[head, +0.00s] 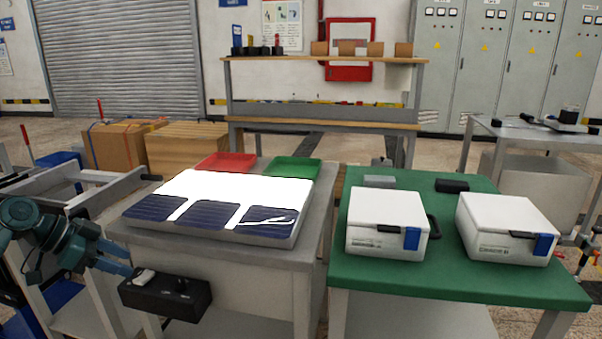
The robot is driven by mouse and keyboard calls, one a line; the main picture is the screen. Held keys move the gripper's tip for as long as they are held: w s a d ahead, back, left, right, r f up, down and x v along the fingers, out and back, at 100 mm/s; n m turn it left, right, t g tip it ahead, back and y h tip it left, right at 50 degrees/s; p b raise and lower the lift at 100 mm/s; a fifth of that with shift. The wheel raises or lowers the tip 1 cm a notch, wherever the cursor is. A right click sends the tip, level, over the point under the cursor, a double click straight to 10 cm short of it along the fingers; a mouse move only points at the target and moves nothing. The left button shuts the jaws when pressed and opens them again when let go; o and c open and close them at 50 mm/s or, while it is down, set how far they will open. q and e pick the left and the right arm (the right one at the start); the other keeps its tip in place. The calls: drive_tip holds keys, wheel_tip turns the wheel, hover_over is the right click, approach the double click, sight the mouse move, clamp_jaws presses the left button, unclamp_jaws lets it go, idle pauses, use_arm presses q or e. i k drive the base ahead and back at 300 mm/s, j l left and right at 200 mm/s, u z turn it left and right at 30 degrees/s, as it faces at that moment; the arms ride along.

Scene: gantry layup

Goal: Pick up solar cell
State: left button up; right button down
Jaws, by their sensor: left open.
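Three dark blue solar cells lie in a row along the near edge of a bright white panel (238,188) on a grey table: a left cell (155,207), a middle cell (208,214) and a right cell (268,216). White curved marks show on the right cell. My left gripper (127,262), teal with bluish fingers, is open at the table's near left corner. It is apart from the cells, below and to the left of the left cell. Nothing shows between its fingers. My right gripper is out of view.
A black control box (165,296) sits at the table's front, close to my left gripper. Red (227,162) and green (292,168) trays stand behind the panel. A green-topped table (450,285) on the right holds two white cases (386,215).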

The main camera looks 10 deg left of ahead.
sight(278, 223)
drive_tip(key=k+j, duration=0.2)
drive_tip(key=j, duration=0.2)
drive_tip(key=k+j, duration=0.2)
drive_tip(key=j, duration=0.15)
drive_tip(key=k+j, duration=0.25)
drive_tip(key=j, duration=0.15)
